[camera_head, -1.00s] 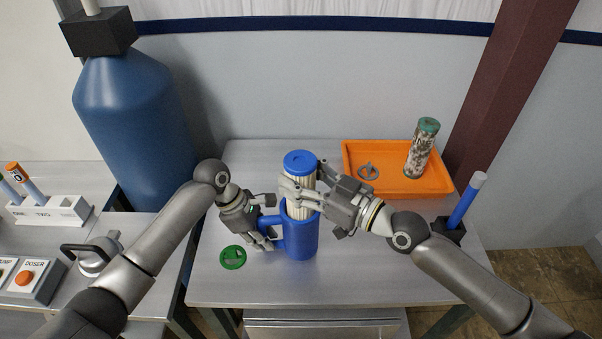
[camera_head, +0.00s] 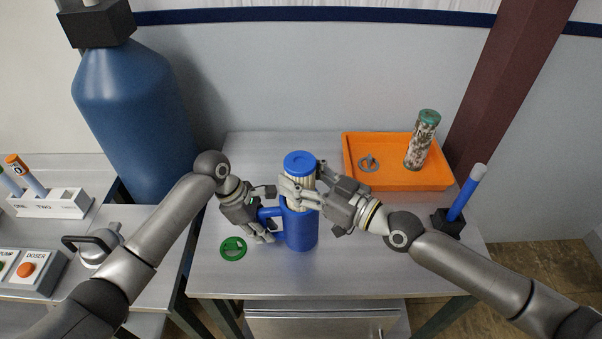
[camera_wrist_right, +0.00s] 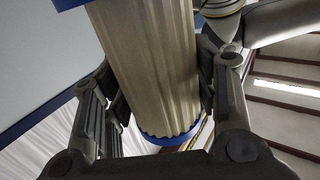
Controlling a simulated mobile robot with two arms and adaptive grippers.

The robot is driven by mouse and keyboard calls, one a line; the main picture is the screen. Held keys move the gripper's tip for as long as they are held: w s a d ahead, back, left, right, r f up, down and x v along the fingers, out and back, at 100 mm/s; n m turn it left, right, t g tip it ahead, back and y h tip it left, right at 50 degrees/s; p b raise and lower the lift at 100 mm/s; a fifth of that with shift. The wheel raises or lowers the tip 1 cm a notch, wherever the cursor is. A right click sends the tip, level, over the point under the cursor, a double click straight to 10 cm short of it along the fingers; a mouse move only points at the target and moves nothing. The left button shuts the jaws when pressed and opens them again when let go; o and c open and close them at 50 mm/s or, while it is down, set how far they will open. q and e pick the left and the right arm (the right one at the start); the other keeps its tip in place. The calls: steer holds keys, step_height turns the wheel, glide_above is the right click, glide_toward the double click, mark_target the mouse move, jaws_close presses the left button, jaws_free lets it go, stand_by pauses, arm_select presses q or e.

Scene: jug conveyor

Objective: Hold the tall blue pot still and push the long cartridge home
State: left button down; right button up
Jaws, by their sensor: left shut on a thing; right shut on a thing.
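The tall blue pot (camera_head: 301,232) stands upright on the steel table, its handle (camera_head: 268,213) on the left side. My left gripper (camera_head: 265,224) is shut on the pot's handle. The long cartridge (camera_head: 299,173) has a blue cap and a pale pleated body, and stands upright in the pot's mouth with its upper part above the rim. My right gripper (camera_head: 308,190) is shut around the cartridge's body just above the pot. In the right wrist view the pleated cartridge (camera_wrist_right: 150,70) passes between the two fingers. The cartridge's lower end is hidden inside the pot.
An orange tray (camera_head: 391,184) at the back right holds a dirty green-capped cartridge (camera_head: 422,140) and a grey ring (camera_head: 368,163). A green ring (camera_head: 233,248) lies left of the pot. A blue-handled tool (camera_head: 466,195) stands in a black holder at the right edge.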

arm_select(q)
steer(key=shift+d, duration=0.15)
arm_select(e)
steer(key=shift+a+f, duration=0.1)
steer(key=shift+f, duration=0.05)
steer(key=o, duration=1.5)
steer(key=shift+d, duration=0.2)
steer(key=shift+s+d, duration=0.3)
steer(key=shift+d, duration=0.2)
steer(key=v, duration=1)
steer(key=shift+s+d, duration=0.25)
